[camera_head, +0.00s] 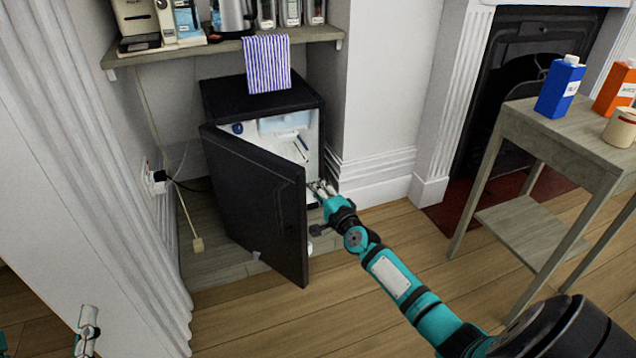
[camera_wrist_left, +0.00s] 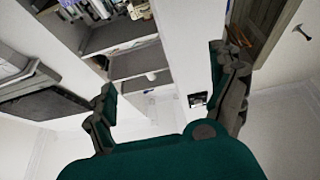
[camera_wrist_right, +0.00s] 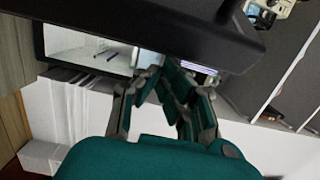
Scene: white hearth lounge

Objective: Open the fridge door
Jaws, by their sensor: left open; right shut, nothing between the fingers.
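The small black fridge (camera_head: 262,100) stands under a shelf, and its door (camera_head: 258,205) is swung partly open toward me. Its white interior shows in the head view and in the right wrist view (camera_wrist_right: 85,48). My right gripper (camera_head: 318,187) is shut and empty at the opening, beside the door's free edge on its inner side. In the right wrist view, the shut fingers (camera_wrist_right: 160,85) are close to the dark door (camera_wrist_right: 150,28); I cannot tell whether they touch it. My left gripper (camera_wrist_left: 165,85) is open and empty, away from the fridge; part of the left arm shows at the head view's lower left.
A striped cloth (camera_head: 267,63) hangs from the shelf (camera_head: 220,45) above the fridge. A wooden side table (camera_head: 550,130) with a blue carton (camera_head: 560,86) and an orange carton (camera_head: 615,88) stands at the right. The floor between fridge and table is clear. A cord hangs left of the fridge.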

